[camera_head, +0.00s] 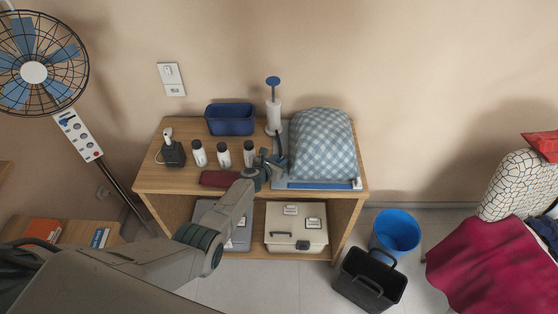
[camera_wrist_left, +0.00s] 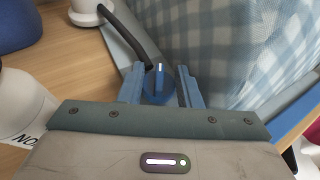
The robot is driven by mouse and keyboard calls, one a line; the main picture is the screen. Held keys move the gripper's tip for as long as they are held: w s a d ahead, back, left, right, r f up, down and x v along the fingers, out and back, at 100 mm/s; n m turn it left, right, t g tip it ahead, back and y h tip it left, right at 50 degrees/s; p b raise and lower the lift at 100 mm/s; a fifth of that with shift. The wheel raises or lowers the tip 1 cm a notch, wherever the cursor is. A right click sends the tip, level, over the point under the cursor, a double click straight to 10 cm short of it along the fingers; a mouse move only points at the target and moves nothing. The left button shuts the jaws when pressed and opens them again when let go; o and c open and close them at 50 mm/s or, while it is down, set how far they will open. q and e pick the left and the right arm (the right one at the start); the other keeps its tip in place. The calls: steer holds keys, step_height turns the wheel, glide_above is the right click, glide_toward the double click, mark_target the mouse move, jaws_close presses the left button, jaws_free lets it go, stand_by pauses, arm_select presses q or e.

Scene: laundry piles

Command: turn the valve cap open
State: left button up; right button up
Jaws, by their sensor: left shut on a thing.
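The round blue valve cap (camera_wrist_left: 158,84) shows in the left wrist view, with a raised bar across its face. A dark hose runs up from beside it to the white pump (camera_head: 274,117) with a blue handle. My left gripper (camera_head: 273,160) is at the cap, at the left edge of the blue-and-white checked bundle (camera_head: 325,145). In the left wrist view its two blue fingers (camera_wrist_left: 160,88) stand on either side of the cap, shut on it. In the head view the arm and gripper hide the cap. My right gripper is out of view.
The wooden shelf top (camera_head: 160,186) also holds white bottles (camera_head: 223,155), a blue basket (camera_head: 230,119), a dark charger (camera_head: 173,153) and a dark red item (camera_head: 218,179). A beige case (camera_head: 296,228) sits below. Blue (camera_head: 396,232) and black (camera_head: 370,283) bins stand right, on the floor.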

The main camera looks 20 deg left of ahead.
arm_select(q)
steer(key=shift+s+f, duration=0.25)
steer(key=shift+f, duration=0.1)
steer(key=o, duration=0.9)
steer(key=shift+c, duration=0.2)
steer(key=shift+o, duration=0.4)
steer(key=shift+w+r, duration=0.15)
steer(key=shift+s+a+r+p, duration=0.15)
steer(key=shift+s+r+p, duration=0.15)
steer(key=shift+s, duration=0.15)
steer(key=v, duration=0.9)
steer(key=shift+s+a+r, duration=0.1)
steer(key=shift+s, duration=0.3)
steer(key=shift+o, duration=0.4)
